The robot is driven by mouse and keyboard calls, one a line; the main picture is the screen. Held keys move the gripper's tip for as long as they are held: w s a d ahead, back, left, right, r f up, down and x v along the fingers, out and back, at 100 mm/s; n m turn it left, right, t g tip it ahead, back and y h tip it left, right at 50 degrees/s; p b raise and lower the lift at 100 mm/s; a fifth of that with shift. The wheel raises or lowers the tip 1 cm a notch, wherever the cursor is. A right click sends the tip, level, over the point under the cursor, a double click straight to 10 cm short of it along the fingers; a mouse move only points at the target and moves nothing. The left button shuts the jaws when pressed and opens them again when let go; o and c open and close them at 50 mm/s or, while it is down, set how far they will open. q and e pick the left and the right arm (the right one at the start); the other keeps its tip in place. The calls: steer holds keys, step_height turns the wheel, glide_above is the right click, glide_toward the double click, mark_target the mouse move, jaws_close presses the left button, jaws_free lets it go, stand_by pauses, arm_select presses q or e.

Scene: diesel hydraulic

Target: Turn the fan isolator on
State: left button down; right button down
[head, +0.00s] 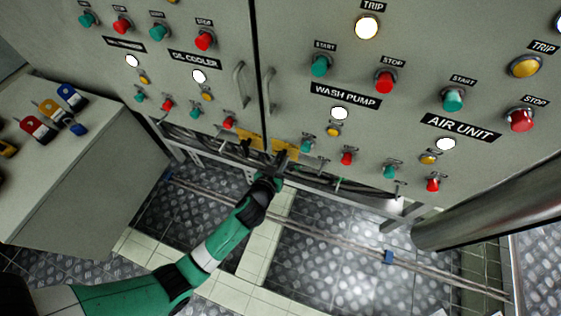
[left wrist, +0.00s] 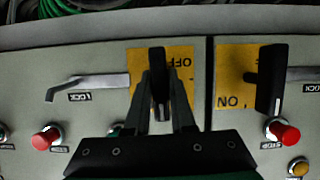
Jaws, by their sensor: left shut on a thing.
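Two isolator switches with yellow plates sit side by side at the cabinet's lower edge, either side of the door seam. My left gripper (head: 281,160) is at the right-hand yellow plate (head: 289,147) in the head view. In the left wrist view, my left gripper (left wrist: 160,88) is shut on a black switch handle (left wrist: 158,70), one finger on each side. The handle stands upright over its yellow plate (left wrist: 182,58), where upside-down "OFF" shows. No fan label is readable. My right gripper is not seen.
A lock lever (left wrist: 95,82) and a red stop button (left wrist: 47,137) are beside the gripped switch. Start and stop buttons and lamps cover the cabinet (head: 350,65). Padlocks (head: 40,128) lie on a box at left. A metal pipe (head: 480,215) stands at right.

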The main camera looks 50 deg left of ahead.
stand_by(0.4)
arm_select(q)
steer(key=c, duration=0.8)
jaws_free()
steer(key=shift+o, duration=0.2)
steer(key=p+v, duration=0.2)
steer(key=v, duration=0.9)
steer(key=shift+s+d+r, duration=0.2)
